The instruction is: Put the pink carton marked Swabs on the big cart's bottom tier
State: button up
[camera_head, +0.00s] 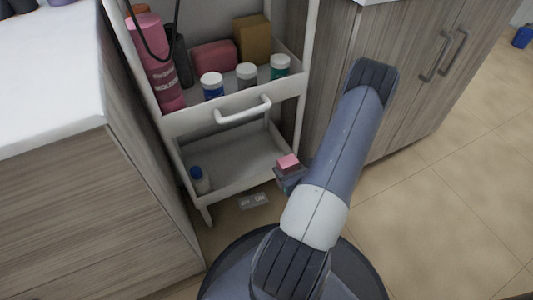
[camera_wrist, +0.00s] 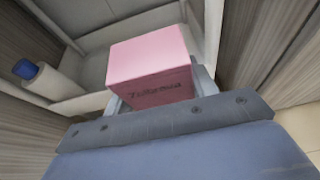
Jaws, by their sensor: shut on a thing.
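A small pink carton (camera_head: 288,161) is in my gripper (camera_head: 289,172), at the front right corner of the big cart's bottom tier (camera_head: 235,163). In the wrist view the pink carton (camera_wrist: 150,62) sits between the grey fingers of my gripper (camera_wrist: 155,98), which is shut on it. Dark lettering shows on its near face, but I cannot read it clearly as Swabs. The bottom tier's pale tray lies behind the carton in the wrist view. I cannot tell whether the carton is over the tray or just outside its rim.
A white bottle with a blue cap (camera_head: 200,180) stands at the bottom tier's left; its middle is bare. The tier above holds a rose-pink box (camera_head: 214,56), a brown box (camera_head: 253,39), several jars and a pink bottle (camera_head: 151,62). Wooden cabinets flank the cart.

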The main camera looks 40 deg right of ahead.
jog(key=w+d+b, duration=0.3)
jog(key=w, duration=1)
jog(key=f+b, duration=0.1)
jog(key=f, duration=0.2)
jog(key=f+b, duration=0.2)
jog(key=f, duration=0.2)
jog(key=shift+w+d+f+b, duration=0.1)
jog(key=shift+w+b, duration=0.1)
jog(key=shift+b, duration=0.1)
jog(key=shift+w, duration=0.2)
jog(key=o, duration=1)
